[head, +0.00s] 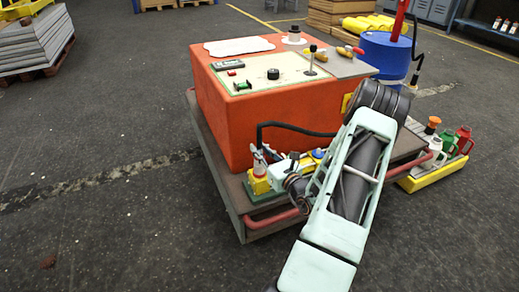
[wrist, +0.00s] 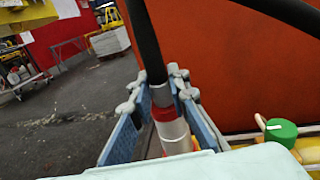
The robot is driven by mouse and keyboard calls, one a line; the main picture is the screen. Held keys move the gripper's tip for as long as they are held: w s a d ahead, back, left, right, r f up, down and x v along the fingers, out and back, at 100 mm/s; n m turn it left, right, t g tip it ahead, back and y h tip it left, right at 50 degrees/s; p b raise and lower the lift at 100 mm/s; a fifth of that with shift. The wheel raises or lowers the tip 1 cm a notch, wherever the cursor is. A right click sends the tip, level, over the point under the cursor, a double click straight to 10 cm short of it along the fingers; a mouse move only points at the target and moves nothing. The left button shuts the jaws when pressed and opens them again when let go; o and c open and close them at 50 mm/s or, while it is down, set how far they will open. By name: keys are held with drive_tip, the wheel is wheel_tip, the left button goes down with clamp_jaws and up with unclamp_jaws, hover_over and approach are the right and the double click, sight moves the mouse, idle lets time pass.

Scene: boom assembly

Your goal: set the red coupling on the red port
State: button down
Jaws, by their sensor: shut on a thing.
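The red coupling (wrist: 163,113) is a silver sleeve with a red band on the end of a black hose (wrist: 142,40). In the wrist view it stands nearly upright between the two blue fingers of my gripper (wrist: 158,112), which is shut on it. In the head view my gripper (head: 266,160) and the coupling (head: 258,168) are at the yellow block (head: 257,186) on the cart's front left corner. The red port is not clearly seen; the coupling and fingers cover that spot. I cannot tell whether the coupling touches the port.
The orange machine (head: 235,125) stands on the cart just behind the block. A green cap (wrist: 281,128) sits right of the gripper in the wrist view. A red rail (head: 275,218) edges the cart. A yellow tray of bottles (head: 424,178) stands right.

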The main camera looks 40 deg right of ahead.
drive_tip(key=shift+f, duration=0.1)
drive_tip(key=c, duration=2.1)
unclamp_jaws()
drive_tip(key=shift+s+a+p, duration=0.2)
drive_tip(key=shift+s+p, duration=0.15)
drive_tip(key=shift+s, duration=2.4)
drive_tip(key=shift+s+a+p, duration=0.2)
drive_tip(key=shift+s+p, duration=0.1)
drive_tip(key=shift+s, duration=2.45)
